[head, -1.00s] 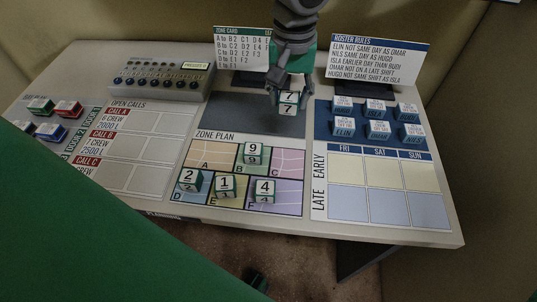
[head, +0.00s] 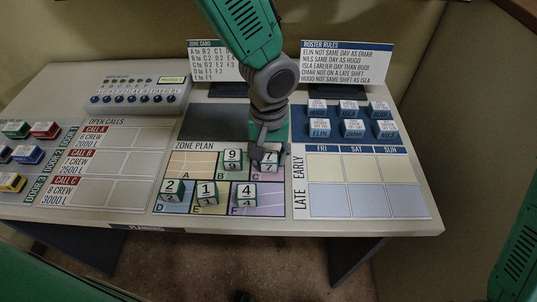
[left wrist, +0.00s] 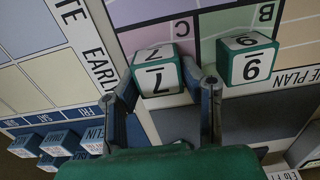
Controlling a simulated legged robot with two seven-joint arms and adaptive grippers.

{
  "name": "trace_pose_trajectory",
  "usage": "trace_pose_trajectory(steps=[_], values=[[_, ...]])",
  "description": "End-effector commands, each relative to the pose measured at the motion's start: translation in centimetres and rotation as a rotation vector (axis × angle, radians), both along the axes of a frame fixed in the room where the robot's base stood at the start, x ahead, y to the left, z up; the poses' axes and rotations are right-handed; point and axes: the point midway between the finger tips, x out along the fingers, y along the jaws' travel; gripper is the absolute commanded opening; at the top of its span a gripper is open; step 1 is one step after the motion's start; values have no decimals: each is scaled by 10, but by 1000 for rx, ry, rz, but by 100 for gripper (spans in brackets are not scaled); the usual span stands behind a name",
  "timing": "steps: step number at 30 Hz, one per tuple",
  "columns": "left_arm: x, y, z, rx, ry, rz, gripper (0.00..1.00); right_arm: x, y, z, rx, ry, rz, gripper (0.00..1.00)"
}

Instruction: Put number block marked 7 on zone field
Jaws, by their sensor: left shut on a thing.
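The number block marked 7 (head: 269,167), white-topped with green sides, is between the fingers of my left gripper (head: 267,150). The gripper is shut on it; the left wrist view shows the block (left wrist: 157,77) between both fingers (left wrist: 166,86). The block is at the upper part of the pink field C of the zone plan (head: 284,172). I cannot tell whether it touches the board. The block marked 9 (head: 232,160) stands just left of it on field B, apart from it; it also shows in the left wrist view (left wrist: 247,62). My right gripper is not in view.
Blocks 2 (head: 172,190), 1 (head: 206,194) and 4 (head: 246,195) stand on the lower fields. The roster board (head: 365,187) with several name blocks is at the right. The open calls board (head: 110,165) and a switch panel (head: 140,93) are at the left.

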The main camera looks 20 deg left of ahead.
Motion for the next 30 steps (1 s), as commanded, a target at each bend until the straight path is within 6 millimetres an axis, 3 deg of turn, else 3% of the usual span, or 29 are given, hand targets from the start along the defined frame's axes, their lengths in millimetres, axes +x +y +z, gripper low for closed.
trace_pose_trajectory(steps=[10,11,12,13,23,26,30], values=[[0,5,-5,-5,-3,2,12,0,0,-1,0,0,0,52],[0,5,-5,-5,-3,2,38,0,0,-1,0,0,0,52],[1,4,-5,-5,-3,2,52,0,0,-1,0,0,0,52],[1,4,-5,-5,-3,2,55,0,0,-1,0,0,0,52],[1,1,-2,-2,-3,1,55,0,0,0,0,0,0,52],[1,1,7,-2,-4,2,55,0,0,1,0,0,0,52],[2,2,33,-5,-8,2,55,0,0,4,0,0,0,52]])
